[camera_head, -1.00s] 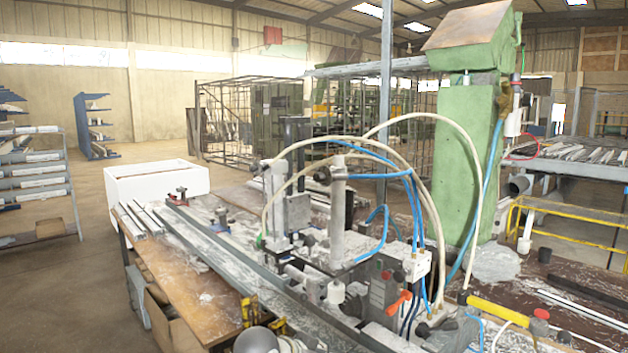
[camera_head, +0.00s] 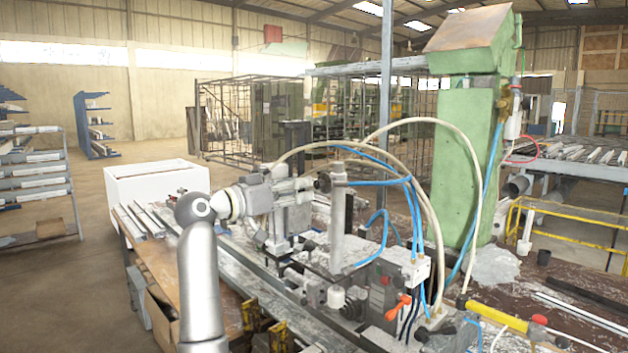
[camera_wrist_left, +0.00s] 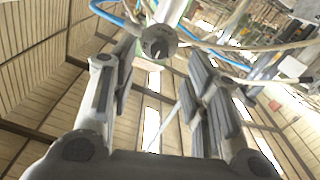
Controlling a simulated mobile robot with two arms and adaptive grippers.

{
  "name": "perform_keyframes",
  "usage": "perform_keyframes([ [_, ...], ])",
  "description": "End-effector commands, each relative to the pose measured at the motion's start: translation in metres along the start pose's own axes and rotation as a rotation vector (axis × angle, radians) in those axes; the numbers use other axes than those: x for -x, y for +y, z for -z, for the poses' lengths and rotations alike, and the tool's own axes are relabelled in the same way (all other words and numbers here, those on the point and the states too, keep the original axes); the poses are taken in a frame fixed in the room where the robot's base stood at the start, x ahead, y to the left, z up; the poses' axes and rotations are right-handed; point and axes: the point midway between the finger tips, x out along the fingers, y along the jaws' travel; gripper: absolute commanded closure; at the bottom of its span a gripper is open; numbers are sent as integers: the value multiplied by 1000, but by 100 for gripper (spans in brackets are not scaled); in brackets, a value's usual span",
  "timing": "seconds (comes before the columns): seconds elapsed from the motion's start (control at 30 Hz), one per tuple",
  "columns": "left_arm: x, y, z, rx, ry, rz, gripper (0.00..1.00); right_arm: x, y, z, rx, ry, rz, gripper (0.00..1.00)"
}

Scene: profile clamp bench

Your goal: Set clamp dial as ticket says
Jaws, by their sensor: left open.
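The clamp dial is a small dark round knob (camera_wrist_left: 158,42) with a light mark on its face, seen in the left wrist view between and beyond my fingertips. In the head view the dark knob (camera_head: 322,182) sits at the top of an upright grey clamp post. My left gripper (camera_head: 302,185) points right at the knob, close to it; whether they touch is unclear. In the left wrist view the gripper (camera_wrist_left: 160,62) is open, with nothing between its fingers. No readable ticket shows. The right gripper is not in view.
Blue and cream hoses (camera_head: 385,150) arch over the clamp area. A valve block (camera_head: 408,268) with a red lever stands to the right. A green machine column (camera_head: 465,160) rises behind. Long metal profiles lie on the bench, and a white box (camera_head: 150,185) stands at the left.

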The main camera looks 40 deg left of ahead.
Motion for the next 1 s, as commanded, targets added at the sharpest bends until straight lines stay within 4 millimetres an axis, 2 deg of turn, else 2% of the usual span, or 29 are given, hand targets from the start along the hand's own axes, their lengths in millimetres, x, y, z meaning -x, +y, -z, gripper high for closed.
perform_keyframes([
  [0.03,-11,2,4,4,-1,-3,57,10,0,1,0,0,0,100],
  [0.1,-24,2,4,4,0,-3,57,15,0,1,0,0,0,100],
  [0.3,-51,1,2,1,-1,-1,57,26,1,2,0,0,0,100],
  [0.47,-59,0,1,-1,0,1,57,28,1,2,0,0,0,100],
  [0.7,-60,0,0,-2,-1,1,57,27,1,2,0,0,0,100],
  [0.77,-60,0,0,-2,-1,1,62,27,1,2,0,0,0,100],
  [1.0,-60,0,0,-2,-1,1,93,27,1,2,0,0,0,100],
])
